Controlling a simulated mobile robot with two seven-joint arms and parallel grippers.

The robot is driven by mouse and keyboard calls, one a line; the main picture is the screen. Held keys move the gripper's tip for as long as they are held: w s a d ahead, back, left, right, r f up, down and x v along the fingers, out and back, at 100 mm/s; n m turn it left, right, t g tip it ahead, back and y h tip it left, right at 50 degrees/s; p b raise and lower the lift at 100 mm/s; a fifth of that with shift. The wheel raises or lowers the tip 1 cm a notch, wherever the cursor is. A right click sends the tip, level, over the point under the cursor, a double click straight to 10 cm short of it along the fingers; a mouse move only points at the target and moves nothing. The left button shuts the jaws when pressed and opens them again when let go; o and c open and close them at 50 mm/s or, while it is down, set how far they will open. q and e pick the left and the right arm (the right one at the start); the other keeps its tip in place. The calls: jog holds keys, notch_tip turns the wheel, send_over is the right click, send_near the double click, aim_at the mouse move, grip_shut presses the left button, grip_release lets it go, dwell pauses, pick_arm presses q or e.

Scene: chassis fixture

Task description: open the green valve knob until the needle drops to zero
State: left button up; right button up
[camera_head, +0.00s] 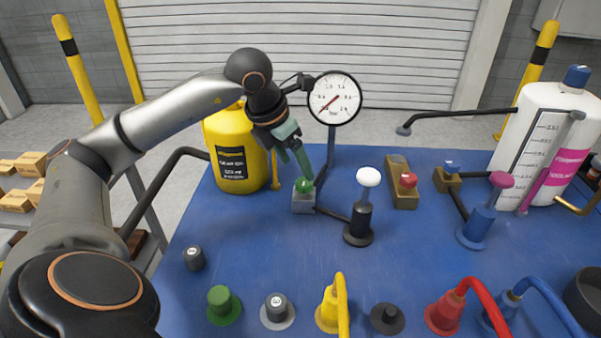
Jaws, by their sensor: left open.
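The green valve knob (304,186) sits on a small grey block on the blue table, left of the centre. My left gripper (305,172) reaches down from the upper left, with its greenish fingers right at the knob. It is open; whether a finger touches the knob cannot be told. The fingers hide part of the knob's top. The round white gauge (334,98) stands on a post behind the knob. Its red needle (328,104) points to the lower left; the small scale figures are hard to read. My right gripper is not in view.
A yellow canister (236,150) stands close left of the knob. A black pump with a white knob (360,208) stands to its right. A brass block with a red button (402,184) lies beyond. Several coloured fittings line the front of the blue table (290,245).

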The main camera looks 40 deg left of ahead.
pick_arm(q)
jog(key=v, duration=0.7)
jog(key=shift+p, duration=0.35)
jog(key=shift+f, duration=0.15)
